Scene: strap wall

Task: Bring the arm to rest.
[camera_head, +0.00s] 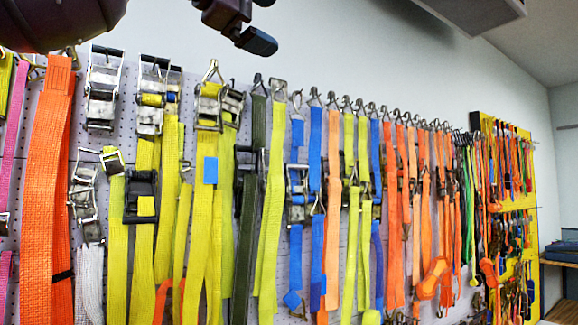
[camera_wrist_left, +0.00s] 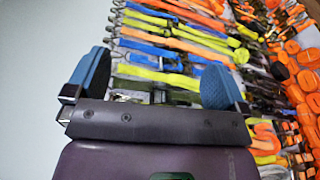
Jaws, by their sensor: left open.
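My left gripper (camera_head: 248,24) shows at the top of the head view, with the arm coming in from the upper left. It is dark, with a blue-grey fingertip, and it appears in front of the plain wall above the straps. The wrist view shows the same gripper (camera_wrist_left: 155,82) with its two blue finger pads wide apart and nothing between them. Part of the gripper is cut off by the top edge of the head view. My right gripper is in neither view.
A perforated panel (camera_head: 92,140) carries many hanging straps, including a wide orange strap (camera_head: 47,190) and yellow straps with metal ratchets. A yellow rack (camera_head: 524,250) stands at the far right, near a wooden shelf (camera_head: 558,263). A grey box-like fixture (camera_head: 478,14) is overhead. The upper wall is bare.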

